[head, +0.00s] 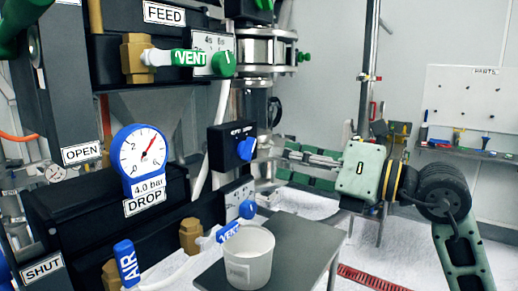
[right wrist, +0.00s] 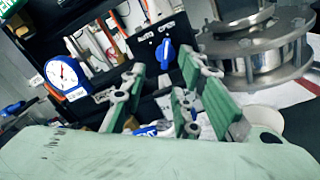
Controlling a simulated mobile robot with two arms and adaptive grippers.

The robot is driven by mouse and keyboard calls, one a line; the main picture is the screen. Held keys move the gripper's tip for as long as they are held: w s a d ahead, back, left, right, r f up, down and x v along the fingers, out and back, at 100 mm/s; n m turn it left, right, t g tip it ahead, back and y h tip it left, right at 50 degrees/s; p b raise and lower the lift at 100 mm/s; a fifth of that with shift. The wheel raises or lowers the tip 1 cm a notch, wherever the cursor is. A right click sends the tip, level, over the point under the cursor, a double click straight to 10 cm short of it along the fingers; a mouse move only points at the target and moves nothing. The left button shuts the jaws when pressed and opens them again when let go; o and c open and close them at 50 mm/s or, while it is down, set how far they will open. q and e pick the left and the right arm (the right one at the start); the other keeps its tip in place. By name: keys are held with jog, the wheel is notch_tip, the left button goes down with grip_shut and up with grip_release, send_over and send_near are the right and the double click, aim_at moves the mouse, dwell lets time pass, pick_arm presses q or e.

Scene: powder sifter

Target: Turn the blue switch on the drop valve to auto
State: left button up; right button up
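The blue switch (head: 245,149) is a knob on the front of a small black box (head: 219,148), right of the blue DROP gauge (head: 139,158). In the right wrist view the switch (right wrist: 164,54) stands roughly upright, between the words AUTO and OPEN on the panel. My right gripper (head: 284,164) is to the right of the switch, its fingers pointing left toward it. It is open and empty, with a gap between the green finger pads (right wrist: 160,95) and the switch seen beyond them. I see no contact. My left gripper is not in view.
A second blue knob (head: 248,209) sits lower on the machine, above a white cup (head: 249,262) on a grey table (head: 303,234). Open floor lies to the right.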

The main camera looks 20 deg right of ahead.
aim_at(253, 149)
jog(key=shift+h, duration=0.3)
jog(key=p+x, duration=0.1)
jog(key=x, duration=0.1)
jog(key=p+x, duration=0.1)
jog(key=x, duration=0.1)
jog(key=p+x, duration=0.1)
jog(key=x, duration=0.1)
jog(key=shift+w+d+r, duration=0.25)
jog(key=shift+r, duration=0.1)
jog(key=shift+w+a+f, duration=0.15)
jog(key=shift+w+a, duration=0.25)
jog(key=shift+w, duration=0.15)
jog(key=shift+c, duration=0.5)
grip_shut()
